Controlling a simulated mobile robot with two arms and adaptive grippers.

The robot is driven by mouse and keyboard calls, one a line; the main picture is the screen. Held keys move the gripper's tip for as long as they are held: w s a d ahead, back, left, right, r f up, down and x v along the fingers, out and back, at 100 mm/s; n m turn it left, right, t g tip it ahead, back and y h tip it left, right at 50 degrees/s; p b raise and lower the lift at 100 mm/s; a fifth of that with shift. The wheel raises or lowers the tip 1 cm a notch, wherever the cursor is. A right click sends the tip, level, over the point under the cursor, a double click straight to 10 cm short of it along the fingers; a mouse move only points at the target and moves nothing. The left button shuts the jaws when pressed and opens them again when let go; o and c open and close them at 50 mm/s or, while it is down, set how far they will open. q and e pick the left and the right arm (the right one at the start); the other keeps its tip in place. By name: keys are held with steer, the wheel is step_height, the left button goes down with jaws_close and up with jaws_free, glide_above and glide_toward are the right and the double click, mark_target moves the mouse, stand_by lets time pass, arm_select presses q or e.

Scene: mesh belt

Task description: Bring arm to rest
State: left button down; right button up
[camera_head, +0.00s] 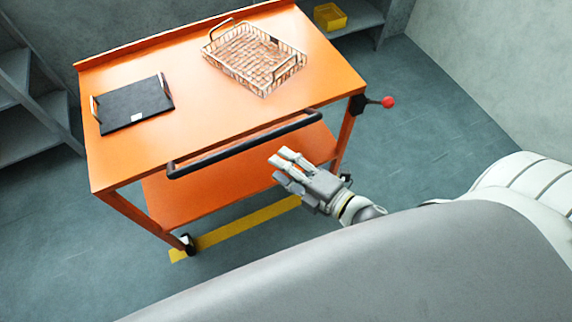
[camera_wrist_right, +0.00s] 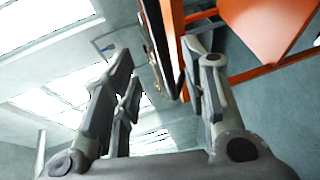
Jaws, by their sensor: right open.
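My right gripper (camera_head: 283,168) is in the head view, in front of the orange cart (camera_head: 190,125) and below its dark push handle. It is open and empty. In the right wrist view its two fingers (camera_wrist_right: 160,100) stand apart with nothing between them. Part of the orange cart (camera_wrist_right: 262,30) shows behind the fingers there. My left gripper is not in either view.
A wire basket (camera_head: 255,57) and a black tray (camera_head: 134,106) stand on the cart top. The dark handle (camera_head: 245,145) runs along the near edge. A red knob (camera_head: 388,102) sticks out right. Grey shelves (camera_head: 30,110) stand left. A yellow bin (camera_head: 329,17) sits behind. Floor right of the cart is clear.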

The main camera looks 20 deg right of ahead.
stand_by(0.5)
steer(key=s+d+f+m+g+h, duration=0.2)
steer(key=s+d+f+m, duration=0.15)
steer(key=f, duration=0.75)
steer(key=s+d+f+m+g+h, duration=0.2)
steer(key=d+f+m, duration=0.15)
steer(key=f, duration=0.65)
steer(key=s+d+f+m+g+h, duration=0.2)
steer(key=d+f+m, duration=0.15)
steer(key=f, duration=0.75)
steer(key=s+a+f+m+g, duration=0.1)
steer(key=s+f+m+g, duration=0.2)
steer(key=s+f, duration=0.4)
steer(key=s+a+f+m+g, duration=0.1)
steer(key=s+f+m+g, duration=0.3)
steer(key=s, duration=1.1)
step_height(320, 180, down, 4)
steer(key=shift+f+m+h, duration=0.2)
steer(key=shift+m+h, duration=0.1)
steer(key=shift+m, duration=0.85)
steer(key=shift+c, duration=0.6)
steer(key=shift+s, duration=0.1)
